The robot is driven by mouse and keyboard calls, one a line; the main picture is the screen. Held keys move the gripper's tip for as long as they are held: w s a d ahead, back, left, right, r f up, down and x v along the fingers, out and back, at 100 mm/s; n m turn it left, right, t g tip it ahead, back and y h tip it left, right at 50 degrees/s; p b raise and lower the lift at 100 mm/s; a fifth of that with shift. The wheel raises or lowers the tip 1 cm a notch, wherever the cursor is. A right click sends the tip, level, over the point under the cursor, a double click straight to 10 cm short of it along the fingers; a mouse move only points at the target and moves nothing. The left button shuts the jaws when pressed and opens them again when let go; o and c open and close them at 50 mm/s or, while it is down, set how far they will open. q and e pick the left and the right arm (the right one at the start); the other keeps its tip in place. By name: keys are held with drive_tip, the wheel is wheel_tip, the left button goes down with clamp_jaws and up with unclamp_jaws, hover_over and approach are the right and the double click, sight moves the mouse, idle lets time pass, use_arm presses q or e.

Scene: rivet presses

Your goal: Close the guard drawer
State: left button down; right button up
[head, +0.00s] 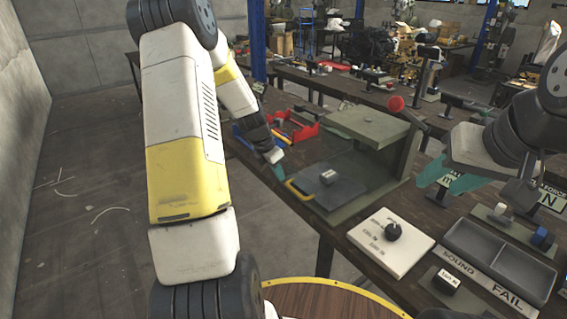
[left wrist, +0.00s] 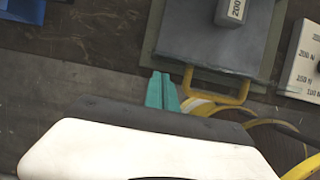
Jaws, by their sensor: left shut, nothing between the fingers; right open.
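The guard drawer (head: 345,165) is a dark flat plate with a yellow handle (head: 298,191), sticking out at the front of the green press (head: 412,150). A small grey block (head: 328,177) sits on it. In the left wrist view the drawer plate (left wrist: 205,45), yellow handle (left wrist: 215,96) and block (left wrist: 232,12) show at top. My left gripper (head: 278,166) is shut and empty just left of the handle; its teal fingers (left wrist: 161,92) appear beside the handle, and I cannot tell whether they touch. My right gripper (head: 448,182) is open and empty, right of the press.
A white dial panel (head: 391,241) and a grey two-part tray (head: 500,262) marked SOUND and FAIL lie to the right. Red and blue bins (head: 291,127) stand behind my left gripper. A red ball-ended lever (head: 396,104) rises by the press. Floor at left is clear.

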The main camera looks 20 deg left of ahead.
use_arm(q)
drive_tip(key=shift+w+d, duration=0.25)
drive_tip(key=shift+w, duration=0.15)
drive_tip(key=shift+w+d, duration=0.1)
